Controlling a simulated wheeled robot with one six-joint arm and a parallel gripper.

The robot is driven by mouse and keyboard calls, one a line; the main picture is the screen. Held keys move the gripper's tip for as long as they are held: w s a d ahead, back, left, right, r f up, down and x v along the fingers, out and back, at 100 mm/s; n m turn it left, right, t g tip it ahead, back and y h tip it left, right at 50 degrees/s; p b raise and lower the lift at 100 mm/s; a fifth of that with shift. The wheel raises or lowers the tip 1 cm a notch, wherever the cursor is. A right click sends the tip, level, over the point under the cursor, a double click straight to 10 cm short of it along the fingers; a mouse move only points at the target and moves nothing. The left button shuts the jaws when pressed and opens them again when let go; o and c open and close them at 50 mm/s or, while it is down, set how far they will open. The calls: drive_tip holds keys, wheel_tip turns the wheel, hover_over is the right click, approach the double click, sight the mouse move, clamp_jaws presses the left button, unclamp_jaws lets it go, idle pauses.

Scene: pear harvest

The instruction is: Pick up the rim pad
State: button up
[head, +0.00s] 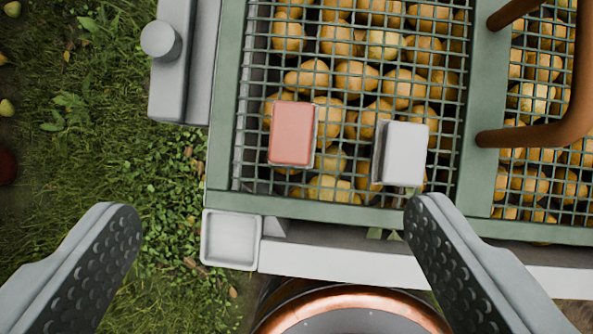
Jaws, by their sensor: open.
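Two pad-like blocks rest on the green wire grid over the pears; I cannot tell for certain which is the rim pad. One is a salmon-pink rectangular pad (291,133) with a pale edge. The other is a light grey block (405,153) to its right, with a darker grey plate along its left side. A clear gap lies between them. My gripper (273,212) is open and empty, with its dark, studded fingers wide apart at the lower left and lower right. Both blocks lie farther up the picture than the fingertips, between them sideways.
The green crate frame (335,207) holds many yellow pears under its mesh. A brown tubular handle (545,135) rises at the right. A small white tray (230,238) sits at the frame's lower left corner. A copper-rimmed round vessel (350,302) is below. Grass lies left.

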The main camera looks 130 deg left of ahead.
drive_tip(key=w+f+m+g, duration=0.1)
drive_tip(key=w+f+g, duration=0.5)
drive_tip(key=f, duration=0.5)
hover_over(291, 132)
drive_tip(key=f, duration=1)
drive_tip(key=shift+s+d+f, duration=0.1)
drive_tip(key=shift+s+f, duration=0.1)
drive_tip(key=shift+f, duration=0.15)
drive_tip(key=shift+w+f, duration=0.15)
drive_tip(key=shift+f, duration=3)
drive_tip(key=c, duration=1.2)
wheel_tip(291, 132, up, 10)
drive_tip(key=shift+o, duration=1.3)
drive_tip(key=shift+c, duration=0.3)
